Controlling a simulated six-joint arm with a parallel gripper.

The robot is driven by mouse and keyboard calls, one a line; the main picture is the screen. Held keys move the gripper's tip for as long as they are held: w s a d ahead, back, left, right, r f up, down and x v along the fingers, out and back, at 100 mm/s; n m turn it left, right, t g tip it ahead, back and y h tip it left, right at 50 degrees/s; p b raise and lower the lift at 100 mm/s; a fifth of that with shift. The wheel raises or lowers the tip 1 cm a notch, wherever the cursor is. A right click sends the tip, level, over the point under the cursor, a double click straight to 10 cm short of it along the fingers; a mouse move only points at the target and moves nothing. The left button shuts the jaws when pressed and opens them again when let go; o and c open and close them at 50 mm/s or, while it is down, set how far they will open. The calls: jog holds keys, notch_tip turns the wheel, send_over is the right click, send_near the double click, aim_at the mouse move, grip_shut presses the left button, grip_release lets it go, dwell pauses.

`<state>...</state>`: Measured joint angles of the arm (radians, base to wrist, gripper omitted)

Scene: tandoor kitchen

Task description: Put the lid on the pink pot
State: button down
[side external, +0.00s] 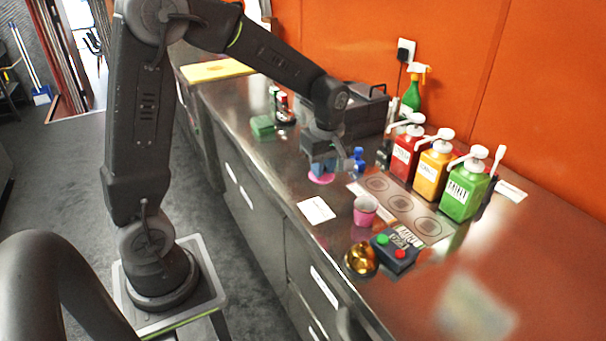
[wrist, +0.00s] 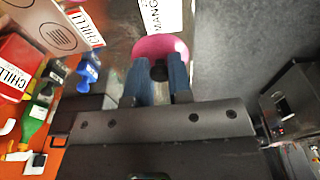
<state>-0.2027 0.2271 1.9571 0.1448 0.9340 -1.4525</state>
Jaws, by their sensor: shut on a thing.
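The pink pot (side external: 365,210) stands upright on the steel counter in the side view; it looks open at the top. The round pink lid (side external: 321,179) is under my gripper (side external: 323,166), behind and to the left of the pot. In the wrist view, the lid (wrist: 164,43) shows beyond my blue fingers (wrist: 160,80), which are shut on its dark knob (wrist: 158,72). I cannot tell whether the lid touches the counter or hangs just above it. The pot is not seen in the wrist view.
Red (side external: 405,155), orange (side external: 434,171) and green (side external: 463,190) pump bottles stand along the wall beside a mat with printed circles (side external: 400,203). A white card (side external: 316,210) lies left of the pot. A gold bell (side external: 361,259) and a button box (side external: 396,250) are in front.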

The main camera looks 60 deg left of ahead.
jog(key=w+d, duration=0.7)
jog(key=w, duration=0.1)
jog(key=shift+d+f, duration=0.2)
jog(key=shift+f, duration=2.6)
jog(key=shift+f, duration=0.15)
jog(key=shift+c, duration=2.4)
grip_release()
notch_tip(320, 180, up, 7)
